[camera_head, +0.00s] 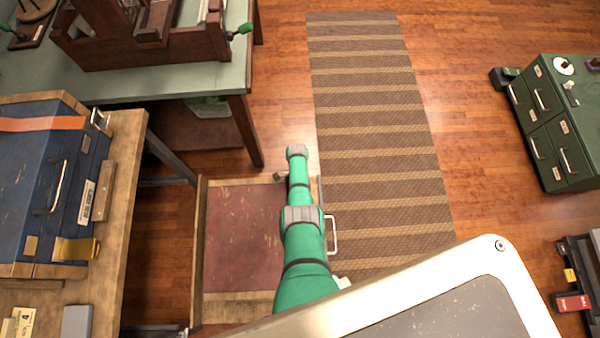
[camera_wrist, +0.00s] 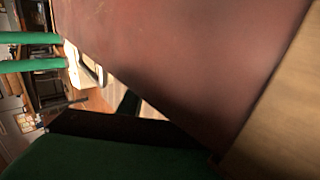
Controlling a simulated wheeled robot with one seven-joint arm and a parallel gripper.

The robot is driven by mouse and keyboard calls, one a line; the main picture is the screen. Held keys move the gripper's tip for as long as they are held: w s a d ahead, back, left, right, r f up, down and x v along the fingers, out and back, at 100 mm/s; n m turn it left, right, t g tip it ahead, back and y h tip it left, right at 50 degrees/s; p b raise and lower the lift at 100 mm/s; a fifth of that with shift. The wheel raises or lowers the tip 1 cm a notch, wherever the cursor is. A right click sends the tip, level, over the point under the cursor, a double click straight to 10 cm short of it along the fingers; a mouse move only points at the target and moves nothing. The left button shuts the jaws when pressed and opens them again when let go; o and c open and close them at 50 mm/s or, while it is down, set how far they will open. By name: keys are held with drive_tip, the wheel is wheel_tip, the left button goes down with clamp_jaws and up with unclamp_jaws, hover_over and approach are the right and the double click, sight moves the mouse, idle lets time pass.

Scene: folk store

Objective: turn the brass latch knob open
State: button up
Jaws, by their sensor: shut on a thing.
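My green arm reaches away from me over a wooden cabinet with a worn dark-red panel (camera_head: 243,235). The small grey end of my gripper (camera_head: 280,176) shows just left of the arm's far grey joint, at the panel's far edge. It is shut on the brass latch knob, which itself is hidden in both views. In the wrist view the dark-red panel (camera_wrist: 180,55) is very close and fills the upper middle and right, with its wooden border (camera_wrist: 285,115) at lower right.
A pale bar handle (camera_head: 333,235) stands out at the cabinet's right side. A workbench (camera_head: 125,165) with a blue case (camera_head: 75,205) is on the left, and a green-topped table (camera_head: 190,80) behind. A striped rug (camera_head: 375,130) lies clear on the right, before a green drawer cabinet (camera_head: 555,130).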

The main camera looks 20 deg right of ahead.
idle(0.8)
drive_tip(key=o, duration=0.8)
drive_tip(key=shift+c, duration=0.2)
drive_tip(key=v, duration=1)
drive_tip(key=shift+w+d+r, duration=0.1)
drive_tip(key=shift+w, duration=0.25)
